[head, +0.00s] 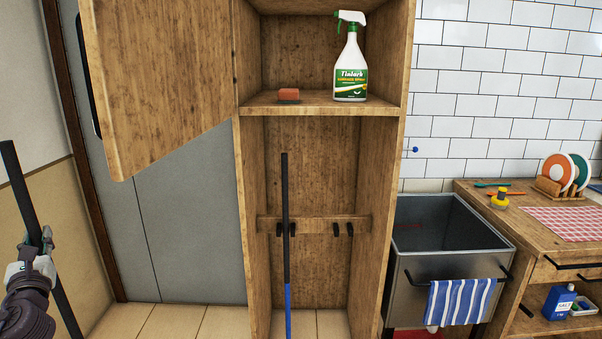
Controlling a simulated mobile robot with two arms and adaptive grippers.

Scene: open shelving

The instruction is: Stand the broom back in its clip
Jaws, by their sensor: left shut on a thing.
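My left gripper (38,248) is at the left edge, shut around a long black pole, which I take to be the broom (17,185). The pole leans, its top to the left, and its lower end is out of view. It is left of the open wooden cabinet (253,200), well apart from it. A black and blue pole (286,210) stands upright at the left clip (292,229). My right gripper is not in view.
The cabinet door (160,75) hangs open at upper left. A spray bottle (351,65) and a reddish brush or sponge (288,95) sit on the shelf above. A metal sink (445,275) with a striped towel (462,301) stands right of the cabinet. Floor shows left of the cabinet.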

